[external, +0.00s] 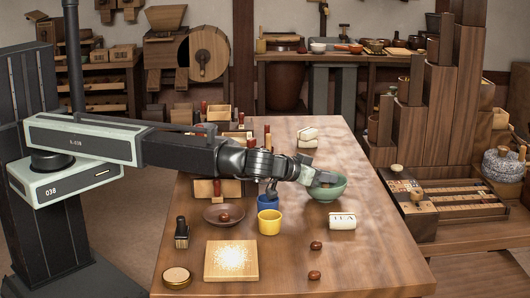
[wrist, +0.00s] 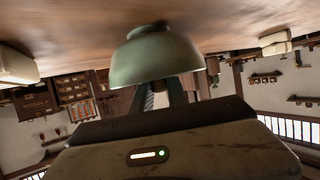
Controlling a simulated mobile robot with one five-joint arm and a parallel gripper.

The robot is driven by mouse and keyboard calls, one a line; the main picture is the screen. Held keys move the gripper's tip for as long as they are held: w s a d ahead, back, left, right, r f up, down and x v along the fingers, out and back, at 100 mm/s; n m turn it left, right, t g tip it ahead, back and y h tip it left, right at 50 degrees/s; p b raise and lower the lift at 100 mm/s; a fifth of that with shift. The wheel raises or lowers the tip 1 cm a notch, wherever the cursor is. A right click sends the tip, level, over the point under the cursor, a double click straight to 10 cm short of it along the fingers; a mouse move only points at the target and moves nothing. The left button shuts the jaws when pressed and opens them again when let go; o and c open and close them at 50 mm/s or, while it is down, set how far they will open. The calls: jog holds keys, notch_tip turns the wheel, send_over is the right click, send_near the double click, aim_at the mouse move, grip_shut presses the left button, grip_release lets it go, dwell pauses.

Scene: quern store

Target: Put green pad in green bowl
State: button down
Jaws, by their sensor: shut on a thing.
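The green bowl (external: 335,190) stands upright on the right half of the table. My gripper (external: 322,180) reaches low into it from the left, its fingertips inside the rim. In the wrist view, which is upside down, the green bowl (wrist: 157,58) fills the middle and its wall hides my fingertips. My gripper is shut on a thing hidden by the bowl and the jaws. I take it to be the green pad, which shows nowhere else, but I cannot make it out.
A brown dish (external: 224,214) and wooden board (external: 231,261) lie front left. The table's right front is mostly clear.

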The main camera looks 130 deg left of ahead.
jog(key=c, duration=1.3)
grip_release()
jog(key=shift+r+p, duration=0.3)
jog(key=shift+p, duration=0.1)
jog(key=p+v, duration=0.4)
jog(key=v, duration=0.8)
jog(key=shift+p, duration=0.35)
